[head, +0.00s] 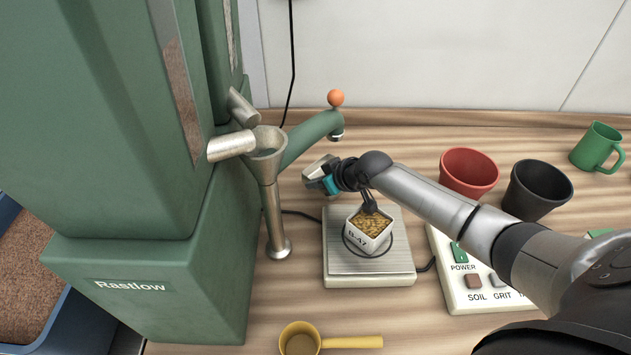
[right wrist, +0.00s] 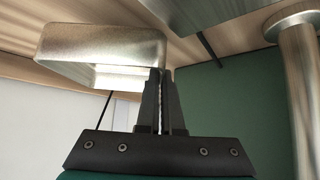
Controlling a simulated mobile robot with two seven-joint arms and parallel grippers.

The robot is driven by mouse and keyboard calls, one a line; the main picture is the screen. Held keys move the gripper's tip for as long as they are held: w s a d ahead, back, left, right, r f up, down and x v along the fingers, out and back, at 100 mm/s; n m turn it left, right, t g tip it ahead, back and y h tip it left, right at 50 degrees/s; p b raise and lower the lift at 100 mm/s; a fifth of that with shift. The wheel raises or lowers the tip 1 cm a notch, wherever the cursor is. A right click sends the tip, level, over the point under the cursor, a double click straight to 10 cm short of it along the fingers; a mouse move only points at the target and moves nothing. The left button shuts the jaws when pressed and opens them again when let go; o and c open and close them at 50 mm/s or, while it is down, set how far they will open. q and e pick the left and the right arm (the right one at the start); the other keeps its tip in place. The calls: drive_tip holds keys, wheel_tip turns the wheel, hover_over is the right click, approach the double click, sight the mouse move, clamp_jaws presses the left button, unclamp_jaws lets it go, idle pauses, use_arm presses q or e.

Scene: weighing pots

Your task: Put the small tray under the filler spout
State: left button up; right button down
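My right gripper (head: 322,178) is beside a small metal tray (head: 314,166). In the right wrist view the fingers (right wrist: 160,75) are closed on one wall of the tray (right wrist: 95,45), whose body lies to their left. A curved green pipe (head: 312,133) ends in a short metal spout (head: 337,135), with an orange ball on top. In the head view the tray appears just below and slightly left of this spout end. I cannot tell whether it touches the table or lies exactly under the spout. My left gripper is not in view.
A scale (head: 340,270) bears a white pot (head: 367,240) of yellow grains under my right forearm. A metal funnel on a post (head: 272,215) stands by the green machine (head: 150,285). A button panel (head: 470,298), red pot (head: 468,172), black pot (head: 537,190) and yellow scoop (head: 345,342) are around.

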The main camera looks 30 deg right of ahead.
drive_tip(key=shift+f, duration=0.15)
drive_tip(key=c, duration=1.1)
unclamp_jaws()
drive_tip(key=shift+r, duration=0.45)
drive_tip(key=shift+p+v, duration=2.2)
drive_tip(key=shift+v, duration=3.95)
drive_tip(key=shift+w+r, duration=0.1)
drive_tip(key=shift+w, duration=0.05)
